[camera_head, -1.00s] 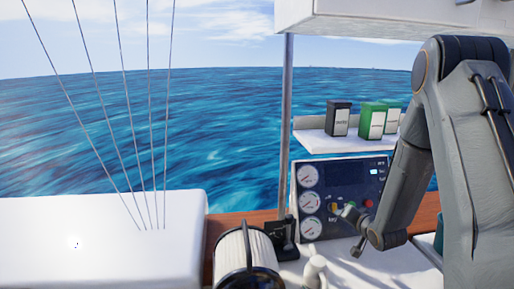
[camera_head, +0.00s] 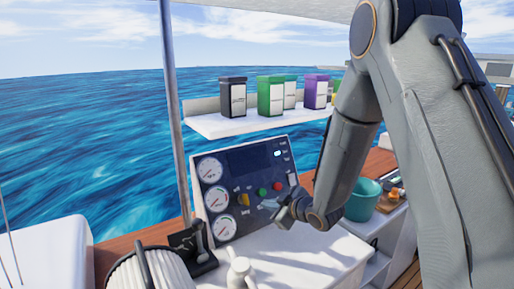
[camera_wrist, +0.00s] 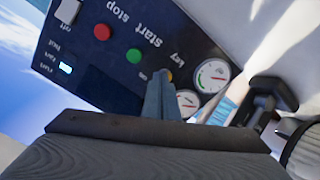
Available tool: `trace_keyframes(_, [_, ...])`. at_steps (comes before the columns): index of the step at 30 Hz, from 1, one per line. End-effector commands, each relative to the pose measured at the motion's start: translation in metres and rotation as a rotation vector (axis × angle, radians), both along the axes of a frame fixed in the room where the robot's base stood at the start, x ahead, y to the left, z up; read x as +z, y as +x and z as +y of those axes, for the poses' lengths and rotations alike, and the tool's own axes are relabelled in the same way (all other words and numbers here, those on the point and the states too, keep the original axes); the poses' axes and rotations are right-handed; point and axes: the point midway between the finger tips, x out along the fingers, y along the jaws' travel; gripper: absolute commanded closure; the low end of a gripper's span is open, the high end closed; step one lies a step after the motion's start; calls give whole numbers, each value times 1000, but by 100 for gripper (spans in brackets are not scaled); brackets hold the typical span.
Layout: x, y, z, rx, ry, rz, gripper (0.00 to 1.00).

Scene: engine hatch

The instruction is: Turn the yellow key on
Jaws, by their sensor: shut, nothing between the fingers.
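The yellow key (camera_head: 244,199) sits on the dark control panel (camera_head: 250,158), right of the gauges. In the wrist view a small part of the yellow key (camera_wrist: 169,75) shows just beyond the fingertips, near the "key" label; the rest is hidden behind the fingers. My gripper (camera_head: 281,211) is in front of the panel's lower right part, to the right of the key and a little lower in the head view. In the wrist view my gripper (camera_wrist: 162,76) is shut with nothing between its fingers, pointing at the key. I cannot tell if it touches it.
A green button (camera_head: 262,192) and a red button (camera_head: 277,187) are right of the key. Gauges (camera_head: 216,198) line the panel's left side. A black lever (camera_head: 199,240) stands left of the panel, a shelf (camera_head: 215,127) with boxes above, a teal bucket (camera_head: 363,199) to the right.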

Motion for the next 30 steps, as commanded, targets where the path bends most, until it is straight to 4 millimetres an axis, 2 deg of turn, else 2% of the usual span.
trace_keyframes(9, [-18, 30, 17, -4, 2, 0, 100])
trace_keyframes(15, [-25, 42, 26, -4, 3, 2, 100])
trace_keyframes(30, [-26, 47, 29, -6, 3, 2, 100])
